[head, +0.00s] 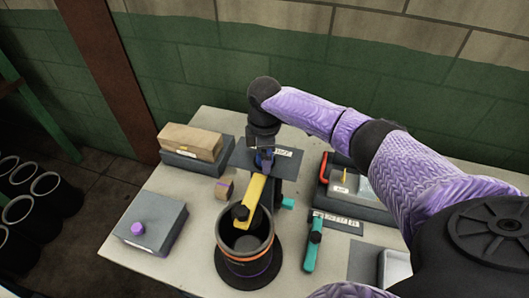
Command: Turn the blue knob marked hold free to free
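The blue knob (260,162) is small and partly hidden under my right gripper (263,152). It sits at the front of a dark grey plate (288,162) with a white label too small to read. My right arm reaches in from the right in a purple knitted sleeve, with the gripper pointing down over the knob. The fingers are at or very close to the knob; whether they grip it cannot be told. The knob's pointing direction is unclear. My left gripper is not in view.
A yellow bar (250,199) extends over an open dark pot (246,262) in front of the knob. A grey box with a purple knob (138,228) stands left, a cardboard-coloured block (190,141) behind it.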

